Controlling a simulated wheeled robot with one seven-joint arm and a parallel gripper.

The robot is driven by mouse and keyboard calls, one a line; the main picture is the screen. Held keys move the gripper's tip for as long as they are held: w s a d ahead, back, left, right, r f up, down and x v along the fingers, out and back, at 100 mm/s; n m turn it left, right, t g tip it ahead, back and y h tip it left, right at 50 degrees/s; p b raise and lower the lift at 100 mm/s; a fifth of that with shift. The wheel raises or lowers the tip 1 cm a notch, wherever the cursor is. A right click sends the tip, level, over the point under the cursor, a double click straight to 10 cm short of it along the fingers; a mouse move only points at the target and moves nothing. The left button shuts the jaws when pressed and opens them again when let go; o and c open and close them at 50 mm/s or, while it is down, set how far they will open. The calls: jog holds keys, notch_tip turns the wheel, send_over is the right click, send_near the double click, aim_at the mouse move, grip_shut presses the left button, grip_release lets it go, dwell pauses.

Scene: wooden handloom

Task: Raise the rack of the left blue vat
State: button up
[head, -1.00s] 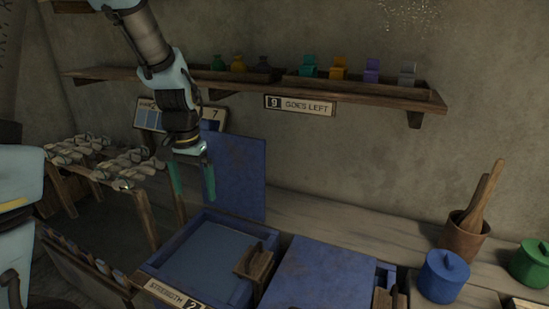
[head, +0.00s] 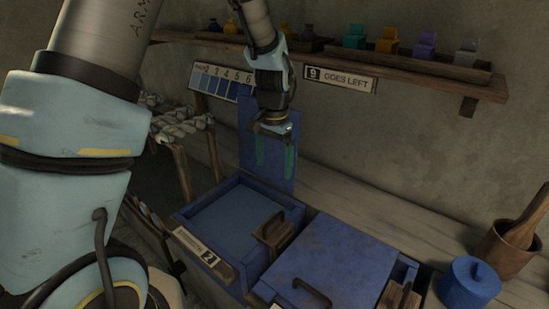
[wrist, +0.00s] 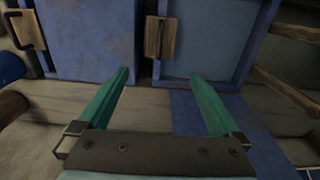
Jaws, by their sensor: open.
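The left blue vat (head: 184,220) stands open, with its lid (head: 262,120) upright behind it. A flat blue-grey surface (head: 235,215) shows inside. A wooden rack handle piece (head: 272,232) sits at its right side, by the gap to the other vat. My gripper (head: 274,170) has two green fingers pointing down, apart and empty, above the vat's back side in front of the lid. In the wrist view the wooden piece (wrist: 160,38) lies beyond and between the fingertips of my gripper (wrist: 160,76), not touching them. The rack below the surface is hidden.
A second blue vat (head: 330,265) with a shut lid and dark handle (head: 312,292) stands to the right. A blue pot (head: 468,284) and a wooden mortar (head: 508,250) are farther right. A wall shelf (head: 400,72) with small jars runs behind. Skeins (head: 180,125) hang at left.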

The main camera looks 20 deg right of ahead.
aim_at(274, 218)
notch_tip(274, 218, down, 21)
jog(key=b, duration=1.3)
jog(key=shift+f, duration=0.3)
grip_shut()
dwell(0.4)
